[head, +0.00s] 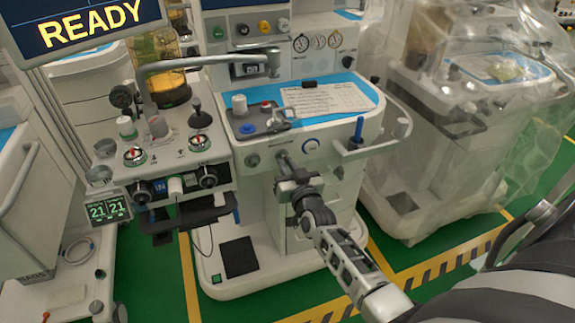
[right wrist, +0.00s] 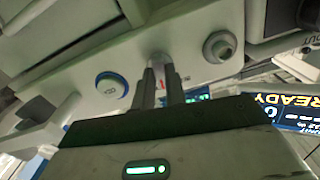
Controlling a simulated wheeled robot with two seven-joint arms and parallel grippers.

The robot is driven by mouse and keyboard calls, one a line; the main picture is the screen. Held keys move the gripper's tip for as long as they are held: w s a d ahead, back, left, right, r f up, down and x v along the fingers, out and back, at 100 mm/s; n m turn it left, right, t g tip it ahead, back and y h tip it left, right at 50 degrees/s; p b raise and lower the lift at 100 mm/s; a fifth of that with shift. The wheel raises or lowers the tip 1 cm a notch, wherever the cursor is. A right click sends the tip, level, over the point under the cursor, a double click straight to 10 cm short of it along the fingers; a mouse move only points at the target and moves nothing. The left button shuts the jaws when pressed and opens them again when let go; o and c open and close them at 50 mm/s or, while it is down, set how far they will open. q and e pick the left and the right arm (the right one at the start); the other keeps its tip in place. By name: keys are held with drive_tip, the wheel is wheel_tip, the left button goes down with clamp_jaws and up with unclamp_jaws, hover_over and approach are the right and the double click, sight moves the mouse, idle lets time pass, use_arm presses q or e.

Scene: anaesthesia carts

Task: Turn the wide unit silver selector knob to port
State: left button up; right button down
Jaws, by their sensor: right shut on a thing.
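The wide unit (head: 345,185) is the white cart in the middle of the head view. My right gripper (head: 284,160) reaches its front panel from below right. In the right wrist view, the fingers (right wrist: 162,85) are shut on a silver knob (right wrist: 159,60), which I take to be the selector knob. They cover most of it, and I cannot tell where it points. A blue-ringed button (head: 311,145) and a grey round knob (head: 253,161) sit on either side of the gripper. My left gripper is out of view.
A narrower unit (head: 175,140) with several knobs and a green display (head: 108,210) stands close on the left. A blue-topped work surface (head: 345,100) lies above the panel, with a blue-ended handle (head: 357,130) at right. A plastic-wrapped cart (head: 450,130) stands farther right.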

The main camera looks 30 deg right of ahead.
drive_tip(key=shift+m, duration=3.6)
drive_tip(key=c, duration=1.4)
unclamp_jaws()
drive_tip(key=shift+c, duration=0.2)
drive_tip(key=v, duration=1.6)
drive_tip(key=shift+a, duration=0.15)
